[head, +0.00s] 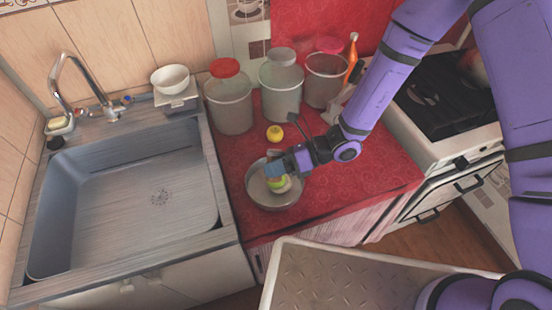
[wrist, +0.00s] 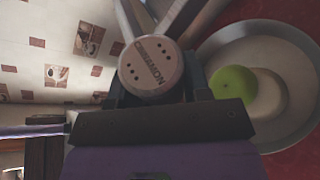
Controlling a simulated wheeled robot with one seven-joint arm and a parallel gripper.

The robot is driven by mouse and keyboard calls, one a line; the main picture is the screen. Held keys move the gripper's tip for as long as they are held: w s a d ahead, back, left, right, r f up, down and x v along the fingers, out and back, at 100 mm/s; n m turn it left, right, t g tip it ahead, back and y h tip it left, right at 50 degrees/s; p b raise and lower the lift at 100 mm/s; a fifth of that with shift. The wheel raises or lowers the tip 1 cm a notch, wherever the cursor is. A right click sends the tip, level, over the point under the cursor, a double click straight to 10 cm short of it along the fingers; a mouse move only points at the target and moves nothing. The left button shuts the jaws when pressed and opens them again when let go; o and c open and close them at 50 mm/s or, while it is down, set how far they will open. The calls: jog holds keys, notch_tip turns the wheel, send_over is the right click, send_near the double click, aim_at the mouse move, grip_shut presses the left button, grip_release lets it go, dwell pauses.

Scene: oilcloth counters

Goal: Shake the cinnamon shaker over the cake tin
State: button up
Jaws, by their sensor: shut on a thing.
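The cinnamon shaker (wrist: 152,66) shows its round, pale lid with holes and the word CINNAMON in the wrist view. My gripper (wrist: 158,92) is shut on it. In the head view my gripper (head: 276,168) is at the cake tin, over its back part, and mostly hides the shaker. The cake tin (head: 257,191) is a round grey metal pan on the red counter. It also shows at the right of the wrist view (wrist: 226,48). A green round fruit (wrist: 233,88) and a pale rounded thing (wrist: 270,92) are in or over the tin.
A yellow fruit (head: 275,132) lies behind the tin. Several lidded canisters, one with a red lid (head: 228,100), stand along the back. The sink (head: 130,200) is at left and the stove (head: 445,100) at right. Counter right of the tin is clear.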

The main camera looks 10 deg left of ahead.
jog(key=f+m, duration=0.1)
jog(key=s+f+m+g, duration=0.1)
jog(key=f, duration=0.1)
jog(key=shift+f+m+g, duration=0.15)
jog(key=shift+m+g, duration=0.15)
jog(key=shift+f+m+y, duration=0.15)
jog(key=shift+m+y, duration=0.15)
jog(key=m, duration=0.1)
jog(key=r+m+g, duration=0.1)
jog(key=m+y, duration=0.1)
jog(key=shift+s+r+g, duration=0.25)
jog(key=shift+g, duration=0.05)
jog(key=shift+r+m+g+y, duration=0.25)
jog(key=shift+r+m, duration=0.1)
jog(key=shift+m, duration=0.5)
jog(key=shift+r+m+g+y, duration=0.15)
jog(key=shift+r+m+g, duration=0.15)
jog(key=shift+m, duration=0.55)
